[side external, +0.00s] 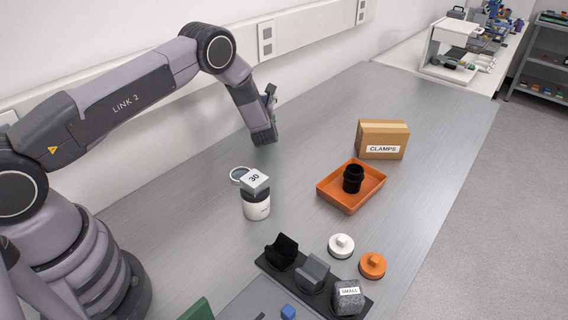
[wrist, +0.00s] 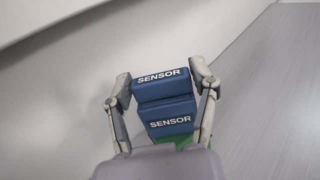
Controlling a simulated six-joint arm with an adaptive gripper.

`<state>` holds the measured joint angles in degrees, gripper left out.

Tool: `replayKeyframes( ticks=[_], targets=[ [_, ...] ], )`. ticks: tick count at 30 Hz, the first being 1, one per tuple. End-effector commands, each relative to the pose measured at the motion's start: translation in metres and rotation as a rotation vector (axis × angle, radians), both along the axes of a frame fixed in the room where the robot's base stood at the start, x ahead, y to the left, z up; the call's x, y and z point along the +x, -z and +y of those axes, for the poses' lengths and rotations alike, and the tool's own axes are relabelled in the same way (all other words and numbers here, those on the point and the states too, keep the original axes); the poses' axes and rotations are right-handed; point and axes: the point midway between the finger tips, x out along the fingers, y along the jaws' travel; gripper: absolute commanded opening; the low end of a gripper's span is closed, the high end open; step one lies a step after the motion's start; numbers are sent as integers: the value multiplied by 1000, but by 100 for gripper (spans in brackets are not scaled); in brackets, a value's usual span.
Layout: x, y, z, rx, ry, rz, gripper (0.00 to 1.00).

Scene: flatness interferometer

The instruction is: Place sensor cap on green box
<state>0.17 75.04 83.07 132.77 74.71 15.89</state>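My gripper (wrist: 160,85) has one finger on each side of a blue block marked SENSOR, the sensor cap (wrist: 165,108), and is shut on it. The label shows on two of its faces. A green patch (wrist: 182,142) shows below the cap, partly hidden; I cannot tell what it belongs to. In the side view my gripper (side external: 271,94) is raised near the wall, small and partly hidden by my wrist. A dark green object (side external: 196,311), cut off by the bottom edge, may be the green box.
An orange tray (side external: 337,200) holds a black part. A CLAMPS carton (side external: 382,140), white and orange knobs and a black rack (side external: 268,263) are to the right.

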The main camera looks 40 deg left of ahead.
Motion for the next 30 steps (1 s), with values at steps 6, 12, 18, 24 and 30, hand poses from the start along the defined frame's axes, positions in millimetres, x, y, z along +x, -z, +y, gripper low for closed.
replayKeyframes(
  ticks=[6,12,18,24,30],
  targets=[
    [0,0,0,0,0,0,81],
    [0,-1,0,0,0,0,81],
    [-8,-3,-10,-1,2,4,81],
    [-39,-3,-40,1,3,4,81],
    [-68,-3,-69,1,3,2,81]
  ],
)
